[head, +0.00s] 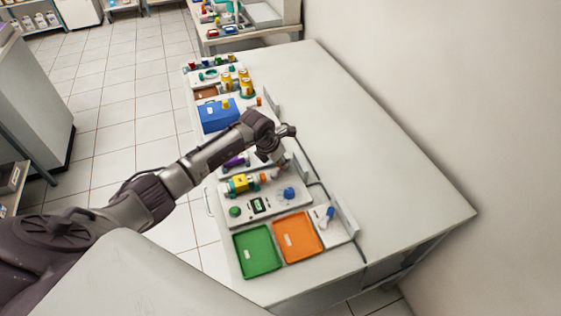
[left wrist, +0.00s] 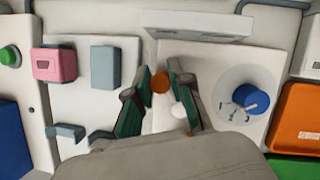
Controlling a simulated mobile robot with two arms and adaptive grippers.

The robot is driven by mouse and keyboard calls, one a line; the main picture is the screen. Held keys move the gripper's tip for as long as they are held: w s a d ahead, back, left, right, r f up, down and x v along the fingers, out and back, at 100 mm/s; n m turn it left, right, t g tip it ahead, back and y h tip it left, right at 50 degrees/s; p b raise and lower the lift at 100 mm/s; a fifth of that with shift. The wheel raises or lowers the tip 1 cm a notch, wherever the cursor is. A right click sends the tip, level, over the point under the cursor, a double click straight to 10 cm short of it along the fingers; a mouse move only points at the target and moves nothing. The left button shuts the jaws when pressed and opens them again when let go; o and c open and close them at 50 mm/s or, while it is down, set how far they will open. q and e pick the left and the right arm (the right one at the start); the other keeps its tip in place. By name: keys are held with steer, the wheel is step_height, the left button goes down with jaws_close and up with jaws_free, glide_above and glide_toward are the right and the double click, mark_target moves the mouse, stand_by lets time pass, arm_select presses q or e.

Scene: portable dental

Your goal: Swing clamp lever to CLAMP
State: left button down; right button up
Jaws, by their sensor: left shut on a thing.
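My left gripper (head: 279,150) reaches over the row of devices on the bench in the head view. In the left wrist view its two dark green fingers (left wrist: 158,98) stand either side of a small orange knob (left wrist: 160,82), which I take for the end of the clamp lever. The gripper is shut on it. The lever's shaft and pivot are mostly hidden by the fingers and the wrist. A white rounded piece (left wrist: 178,110) shows beside the right finger. The CLAMP marking cannot be read. My right gripper is in neither view.
A blue dial (left wrist: 256,98) sits right of the fingers; a pink block (left wrist: 55,64) and a grey block (left wrist: 105,66) sit left. Green (head: 257,252) and orange (head: 297,238) trays lie at the near end. The bench's right side (head: 380,160) is clear.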

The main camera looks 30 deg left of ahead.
mark_target(291, 176)
arm_select(q)
steer(key=shift+d+f+m+b, duration=0.1)
steer(key=shift+f+m+b, duration=0.1)
steer(key=shift+m+b, duration=0.45)
steer(key=d+m+g+h+b, duration=0.1)
steer(key=m+b, duration=0.1)
steer(key=b, duration=0.1)
steer(key=s+m+h+b, duration=0.1)
steer(key=m+b, duration=0.2)
steer(key=b, duration=0.1)
steer(key=d+m+g+b, duration=0.1)
steer(key=m+b, duration=0.2)
steer(key=b, duration=0.1)
steer(key=shift+s+d+m+g+h, duration=0.25)
steer(key=shift+s+d+g+h, duration=0.05)
steer(key=shift+h, duration=0.1)
steer(key=shift+s+d+r+m+g+b, duration=0.15)
steer(key=shift+s+m+g+b, duration=0.2)
steer(key=shift+m+b, duration=0.55)
steer(key=shift+s+d+m+g+b, duration=0.2)
steer(key=shift+m+g+b, duration=0.25)
steer(key=shift+m+b, duration=0.45)
steer(key=shift+s, duration=0.1)
steer(key=c, duration=1)
jaws_free()
steer(key=shift+c, duration=0.2)
steer(key=v, duration=1.2)
